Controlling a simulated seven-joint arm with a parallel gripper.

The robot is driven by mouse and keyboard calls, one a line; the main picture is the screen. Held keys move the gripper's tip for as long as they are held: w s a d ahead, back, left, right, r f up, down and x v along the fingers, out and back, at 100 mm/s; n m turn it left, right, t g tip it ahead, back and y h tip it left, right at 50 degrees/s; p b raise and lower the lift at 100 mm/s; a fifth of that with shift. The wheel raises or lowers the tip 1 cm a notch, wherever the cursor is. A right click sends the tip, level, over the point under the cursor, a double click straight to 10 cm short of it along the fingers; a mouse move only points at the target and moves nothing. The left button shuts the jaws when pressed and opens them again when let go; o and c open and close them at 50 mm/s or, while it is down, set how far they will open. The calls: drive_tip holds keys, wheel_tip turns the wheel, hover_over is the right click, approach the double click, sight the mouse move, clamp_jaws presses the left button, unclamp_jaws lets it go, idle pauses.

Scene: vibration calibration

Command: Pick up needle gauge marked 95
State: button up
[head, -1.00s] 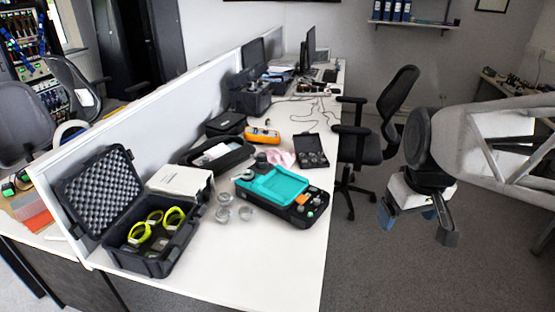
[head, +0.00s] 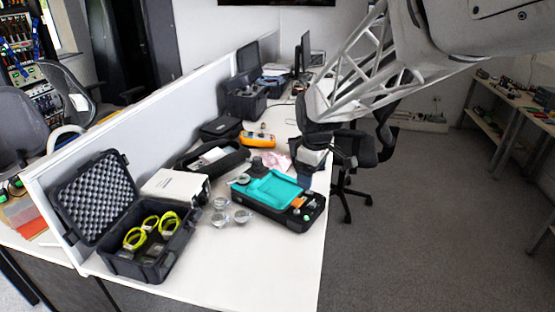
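I cannot read a 95 on anything, so I cannot tell which piece is the needle gauge. Several small round silver-grey pieces stand on the white desk (head: 262,275): a rear one (head: 221,203), a left one (head: 219,219) and a right one (head: 243,216). My gripper (head: 325,176) hangs over the desk's right edge, behind and right of the teal-topped device (head: 270,188). Its fingers look apart, with nothing seen between them. It hides the small open black case that showed there earlier with round pieces inside.
An open black foam-lined case (head: 152,262) with yellow-green bands stands front left. A grey partition (head: 150,130) borders the desk's left. The front desk is clear.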

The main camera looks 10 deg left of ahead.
drive_tip(key=w+a+f+n, duration=0.3)
drive_tip(key=w+a+f, duration=0.2)
drive_tip(key=a, duration=0.4)
drive_tip(key=n+g, duration=0.1)
drive_tip(key=n, duration=0.8)
hover_over(220, 216)
wheel_tip(220, 216, down, 19)
drive_tip(key=shift+s+a+r, duration=0.1)
drive_tip(key=shift+f, duration=1.25)
drive_tip(key=shift+f, duration=0.15)
drive_tip(key=shift+f, duration=2.5)
